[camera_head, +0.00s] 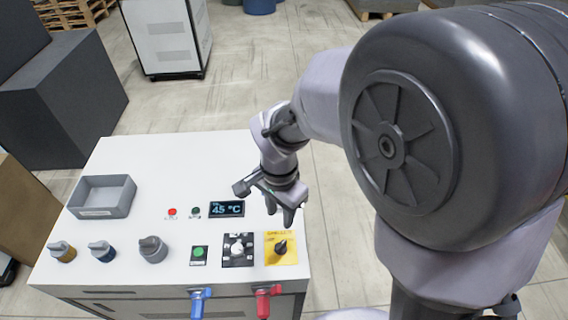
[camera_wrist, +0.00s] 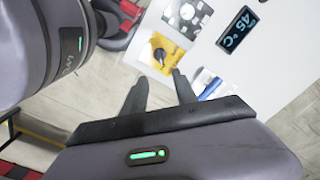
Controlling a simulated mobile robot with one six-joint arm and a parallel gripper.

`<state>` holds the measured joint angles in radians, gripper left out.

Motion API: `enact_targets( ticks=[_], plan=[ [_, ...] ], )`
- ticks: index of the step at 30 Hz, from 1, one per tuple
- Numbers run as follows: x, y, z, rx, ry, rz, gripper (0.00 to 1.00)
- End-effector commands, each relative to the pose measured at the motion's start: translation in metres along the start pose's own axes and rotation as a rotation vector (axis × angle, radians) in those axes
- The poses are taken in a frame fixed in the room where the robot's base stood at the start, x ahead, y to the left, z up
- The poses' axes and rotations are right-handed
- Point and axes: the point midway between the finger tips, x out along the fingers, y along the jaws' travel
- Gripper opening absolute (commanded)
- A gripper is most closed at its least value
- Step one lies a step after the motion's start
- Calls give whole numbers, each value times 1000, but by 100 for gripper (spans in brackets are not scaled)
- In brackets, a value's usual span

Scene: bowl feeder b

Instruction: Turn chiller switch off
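A white machine top (camera_head: 180,165) carries several controls. A black rotary switch (camera_head: 281,246) sits on a yellow plate near the front right corner; it also shows in the wrist view (camera_wrist: 160,55). Left of it is a white knob (camera_head: 238,246) on a black plate, also in the wrist view (camera_wrist: 187,12). My gripper (camera_head: 284,215) is above the right edge of the top, behind the yellow plate. Its two fingers (camera_wrist: 160,88) are apart, with nothing between them, clear of the switch.
A display (camera_head: 227,209) reads 45 °C. A green button (camera_head: 199,253) and a grey knob (camera_head: 152,249) stand further left. Blue (camera_head: 199,302) and red (camera_head: 265,301) handles stick out in front. A grey tray (camera_head: 101,196) is at the left. The back of the top is clear.

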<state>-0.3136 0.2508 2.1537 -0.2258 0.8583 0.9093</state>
Motion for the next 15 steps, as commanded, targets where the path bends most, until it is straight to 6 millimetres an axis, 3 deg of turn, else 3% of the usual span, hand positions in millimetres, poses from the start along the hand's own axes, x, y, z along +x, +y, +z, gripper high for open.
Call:
enact_targets(
  ticks=[1, 9, 15],
  plan=[
    [20, 1, 0, 0, -2, 5, 35],
    [102, 1, 0, 0, -1, 3, 35],
    [139, 1, 0, 0, -1, 1, 35]
  ],
)
